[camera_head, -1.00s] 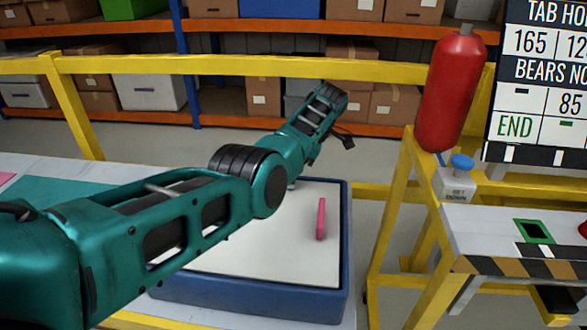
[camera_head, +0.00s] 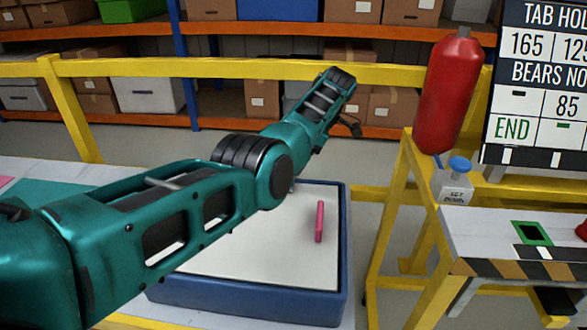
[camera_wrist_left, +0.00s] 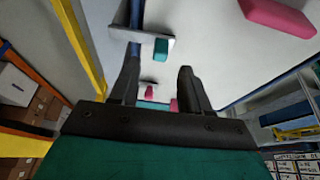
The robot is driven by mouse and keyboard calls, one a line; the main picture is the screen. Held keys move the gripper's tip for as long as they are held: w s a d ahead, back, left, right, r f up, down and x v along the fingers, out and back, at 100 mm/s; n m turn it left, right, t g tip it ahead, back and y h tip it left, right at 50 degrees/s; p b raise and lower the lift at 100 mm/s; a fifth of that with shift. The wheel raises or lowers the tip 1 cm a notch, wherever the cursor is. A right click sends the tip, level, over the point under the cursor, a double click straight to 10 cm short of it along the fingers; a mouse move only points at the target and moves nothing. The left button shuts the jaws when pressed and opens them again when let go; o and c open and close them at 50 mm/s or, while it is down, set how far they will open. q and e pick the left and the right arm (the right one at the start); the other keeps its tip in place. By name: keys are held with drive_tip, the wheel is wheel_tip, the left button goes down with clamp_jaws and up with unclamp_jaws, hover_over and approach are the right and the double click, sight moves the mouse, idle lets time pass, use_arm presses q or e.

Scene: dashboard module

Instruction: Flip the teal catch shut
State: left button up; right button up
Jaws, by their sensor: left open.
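My left arm reaches across the head view from the left. Its gripper (camera_head: 350,126) is small and partly hidden there, above the far right corner of the blue-rimmed panel. In the left wrist view the gripper (camera_wrist_left: 159,60) has its two dark fingers apart with nothing held between them. A small teal piece (camera_wrist_left: 161,49), which looks like the catch, stands on a grey strip just beyond the fingertips, apart from them. Another teal piece with small pink parts (camera_wrist_left: 150,92) shows lower between the fingers. The catch is hidden in the head view. My right gripper is in neither view.
The blue-rimmed panel (camera_head: 250,303) has a white face with a pink bar (camera_head: 319,222), which also shows in the wrist view (camera_wrist_left: 278,15). A yellow rail (camera_head: 230,68) runs behind. A yellow stand with a red cylinder (camera_head: 450,95) is at the right.

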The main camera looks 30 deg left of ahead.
use_arm(q)
drive_tip(key=v, duration=0.8)
drive_tip(key=shift+d+r, duration=0.25)
drive_tip(key=shift+r, duration=0.05)
